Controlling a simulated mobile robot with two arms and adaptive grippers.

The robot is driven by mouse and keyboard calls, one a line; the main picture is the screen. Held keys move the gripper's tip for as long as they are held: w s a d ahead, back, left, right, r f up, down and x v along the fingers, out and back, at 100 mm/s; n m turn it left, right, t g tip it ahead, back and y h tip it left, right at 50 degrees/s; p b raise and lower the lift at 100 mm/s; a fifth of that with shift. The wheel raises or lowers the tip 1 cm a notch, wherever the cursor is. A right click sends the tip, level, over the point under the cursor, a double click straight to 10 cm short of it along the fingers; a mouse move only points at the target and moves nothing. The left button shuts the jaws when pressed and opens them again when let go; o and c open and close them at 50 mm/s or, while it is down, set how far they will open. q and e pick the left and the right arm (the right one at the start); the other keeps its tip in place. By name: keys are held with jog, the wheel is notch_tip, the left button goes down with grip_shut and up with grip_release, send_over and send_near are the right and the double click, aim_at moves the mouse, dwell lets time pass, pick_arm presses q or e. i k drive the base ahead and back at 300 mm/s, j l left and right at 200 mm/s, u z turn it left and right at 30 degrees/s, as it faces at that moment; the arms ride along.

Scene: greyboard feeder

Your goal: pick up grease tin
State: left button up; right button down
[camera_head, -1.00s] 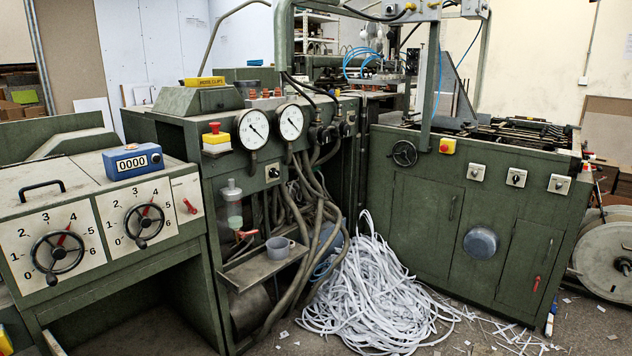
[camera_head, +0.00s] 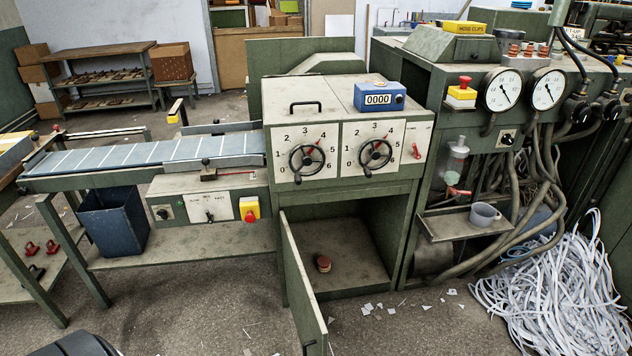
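A small, round, dark tin with a reddish-brown lid (camera_head: 323,264), which looks like the grease tin, sits on the floor of an open cabinet. The cabinet (camera_head: 345,213) is under the machine with two dial handwheels, and its door (camera_head: 301,290) stands open toward me on the left side. The tin is upright and nothing hides it from this view. No label on it can be read. Neither of my grippers is in view.
A conveyor (camera_head: 150,153) with a blue bin (camera_head: 113,222) below it stands left of the cabinet. A grey mug (camera_head: 484,214) is on a small tray to the right. White paper strips (camera_head: 560,295) heap at far right. The floor before the cabinet has only scraps.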

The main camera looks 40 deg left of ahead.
aim_at(323, 262)
jog(key=k+j+u, duration=0.1)
jog(key=j+u, duration=0.15)
jog(key=u, duration=0.25)
jog(key=j+u, duration=0.25)
jog(key=u, duration=0.2)
